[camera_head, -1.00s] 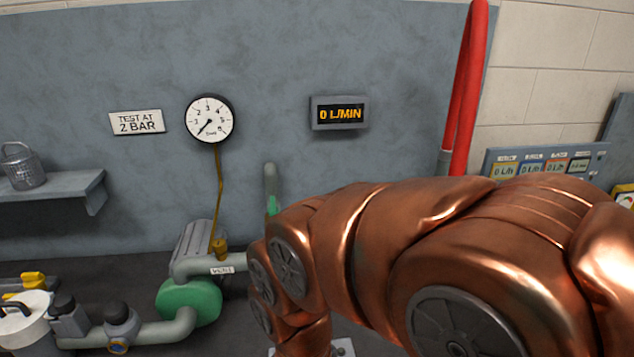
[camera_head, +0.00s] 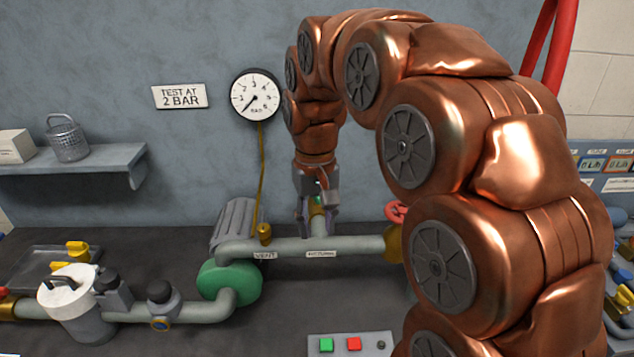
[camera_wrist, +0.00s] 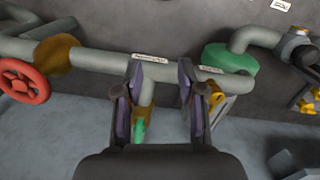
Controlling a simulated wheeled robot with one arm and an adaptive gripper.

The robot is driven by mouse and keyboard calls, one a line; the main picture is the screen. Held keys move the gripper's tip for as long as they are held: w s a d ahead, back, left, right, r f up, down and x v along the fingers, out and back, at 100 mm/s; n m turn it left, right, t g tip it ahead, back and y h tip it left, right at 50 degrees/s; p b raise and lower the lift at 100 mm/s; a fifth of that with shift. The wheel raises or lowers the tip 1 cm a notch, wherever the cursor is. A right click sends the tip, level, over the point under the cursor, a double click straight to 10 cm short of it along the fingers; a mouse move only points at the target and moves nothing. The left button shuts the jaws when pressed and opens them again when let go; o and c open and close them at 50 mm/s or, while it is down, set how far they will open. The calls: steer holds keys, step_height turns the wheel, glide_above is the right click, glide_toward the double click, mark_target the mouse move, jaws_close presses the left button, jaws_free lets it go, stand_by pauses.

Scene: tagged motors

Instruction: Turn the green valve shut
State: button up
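The green valve's handle (camera_wrist: 139,130) shows in the wrist view on a short branch pipe off the main grey pipe. In the head view a small green part of it (camera_head: 318,200) shows between my fingers, mostly hidden by them. My gripper (camera_wrist: 160,85) is open, with its two fingers on either side of the branch pipe and the handle closer to the left finger. In the head view my gripper (camera_head: 319,222) points down at the pipe behind the label. I cannot tell whether a finger touches the handle.
The main grey pipe (camera_head: 287,247) runs from a green pump (camera_head: 229,282) to a brass fitting by a red handwheel (camera_head: 396,211). A round gauge (camera_head: 255,95) hangs on the wall. A panel with green and red buttons (camera_head: 350,345) lies in front. A shelf (camera_head: 75,160) is at left.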

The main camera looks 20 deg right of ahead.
steer(key=w+d+r, duration=0.1)
steer(key=w+d, duration=0.1)
steer(key=w, duration=0.3)
steer(key=w+d+r+m+p, duration=0.1)
steer(key=w+d, duration=0.2)
steer(key=w, duration=0.2)
steer(key=w+d+r+m, duration=0.1)
steer(key=w+d, duration=0.1)
steer(key=w, duration=0.4)
steer(key=shift+d+r+t, duration=0.15)
steer(key=shift+d+t, duration=0.15)
steer(key=shift+t, duration=0.1)
steer(key=shift+w+d+m, duration=0.3)
steer(key=shift+w, duration=0.1)
steer(key=shift+f+p, duration=1.45)
steer(key=shift+f, duration=2.5)
jaws_close()
